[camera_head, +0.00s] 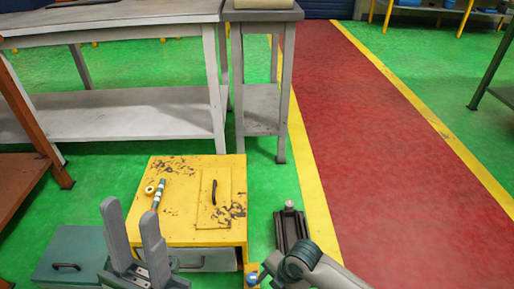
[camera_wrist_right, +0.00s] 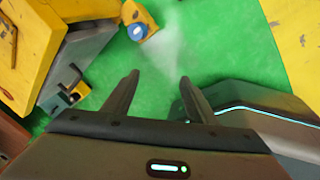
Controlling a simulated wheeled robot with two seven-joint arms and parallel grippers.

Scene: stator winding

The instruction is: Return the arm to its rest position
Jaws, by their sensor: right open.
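My left gripper (camera_head: 132,212) is upright in the lower left of the head view. Its two grey fingers stand apart with nothing between them. It shows in front of the yellow cabinet. My right gripper (camera_wrist_right: 158,80) shows in the right wrist view, with its two dark fingers apart and only green floor between them. Part of my right arm (camera_head: 310,265) shows at the bottom of the head view, right of the yellow cabinet.
The worn yellow cabinet (camera_head: 190,232) carries a small striped piece (camera_head: 158,194) and a black handle. A teal box (camera_head: 70,248) stands left of it. Grey workbenches (camera_head: 120,112) stand behind. The red walkway (camera_head: 390,130) on the right is clear.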

